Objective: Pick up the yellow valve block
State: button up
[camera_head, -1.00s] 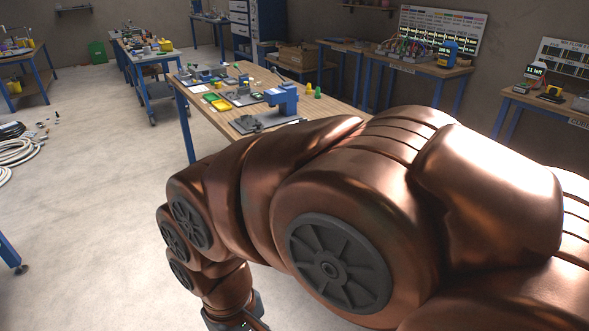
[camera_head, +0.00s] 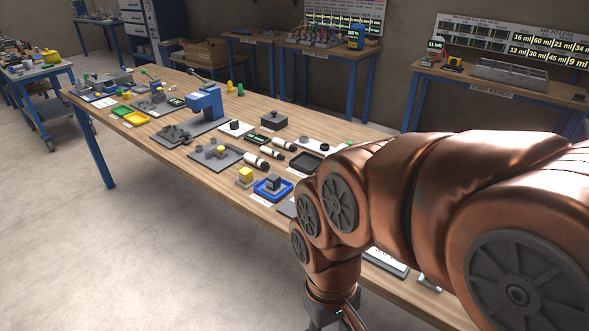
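A small yellow block (camera_head: 245,175) stands near the front edge of the wooden workbench (camera_head: 185,168), left of a blue tray (camera_head: 288,189) with a dark block (camera_head: 273,183) in it. It looks like the valve block, but its details are too small to be sure. A smaller yellow piece (camera_head: 221,150) sits on a grey fixture plate just behind it. My copper arm covers the right side of the view and part of the bench. Its end runs out of the bottom edge, right of the yellow block, and my gripper's fingers do not show.
A blue press (camera_head: 206,103), a black box (camera_head: 274,119), white-and-black cylinders (camera_head: 257,161) and a yellow tray (camera_head: 136,118) crowd the bench. Open floor (camera_head: 120,260) lies in front. Other benches (camera_head: 490,88) line the wall.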

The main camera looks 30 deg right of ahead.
aim_at(245, 179)
jog(key=u, duration=0.6)
jog(key=i, duration=0.65)
jog(key=u, duration=1.3)
